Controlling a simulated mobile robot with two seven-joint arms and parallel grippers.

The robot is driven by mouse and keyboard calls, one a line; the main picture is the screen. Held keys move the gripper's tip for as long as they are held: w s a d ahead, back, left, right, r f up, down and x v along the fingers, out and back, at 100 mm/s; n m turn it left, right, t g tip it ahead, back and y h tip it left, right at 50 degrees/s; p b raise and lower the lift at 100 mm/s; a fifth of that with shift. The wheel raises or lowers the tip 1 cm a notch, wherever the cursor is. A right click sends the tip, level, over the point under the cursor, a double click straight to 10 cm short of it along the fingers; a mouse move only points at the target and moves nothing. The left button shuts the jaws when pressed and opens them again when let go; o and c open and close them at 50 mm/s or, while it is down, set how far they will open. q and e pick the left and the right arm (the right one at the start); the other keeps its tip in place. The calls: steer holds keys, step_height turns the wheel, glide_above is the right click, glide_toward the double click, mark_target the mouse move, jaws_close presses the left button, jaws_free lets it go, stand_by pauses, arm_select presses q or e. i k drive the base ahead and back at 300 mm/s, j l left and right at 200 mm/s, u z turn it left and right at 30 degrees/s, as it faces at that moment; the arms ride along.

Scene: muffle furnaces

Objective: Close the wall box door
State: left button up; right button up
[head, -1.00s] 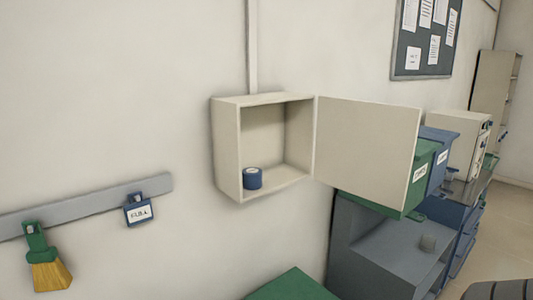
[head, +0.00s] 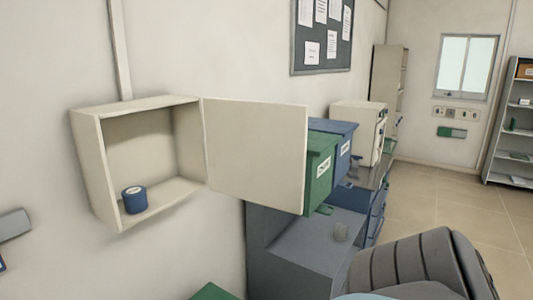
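The wall box (head: 88,165) is a cream, open-fronted cabinet fixed to the wall at the left of the head view. Its flat door (head: 255,155) stands wide open, hinged on the box's right edge and swung out to the right. A blue roll-like object (head: 134,200) sits on the box's floor inside. Neither of my grippers is in view. A dark grey ribbed part and a grey rounded part at the bottom right look like my own arm, with no fingers showing.
A green bin (head: 319,178) and a blue bin (head: 343,150) stand behind the door's right edge. A grey cabinet (head: 300,245) is below the door. A furnace-like cream unit (head: 355,122) stands beyond. Open tiled floor (head: 430,205) lies at the right.

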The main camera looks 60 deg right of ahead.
mark_target(257, 150)
steer(key=l, duration=0.85)
steer(key=k+l+u, duration=0.1)
steer(key=l, duration=1.55)
steer(key=k+l+u, duration=0.1)
steer(key=l, duration=0.7)
steer(key=k+l, duration=0.1)
steer(key=l, duration=0.25)
steer(key=k+l, duration=0.1)
steer(key=l, duration=0.3)
steer(key=k, duration=0.3)
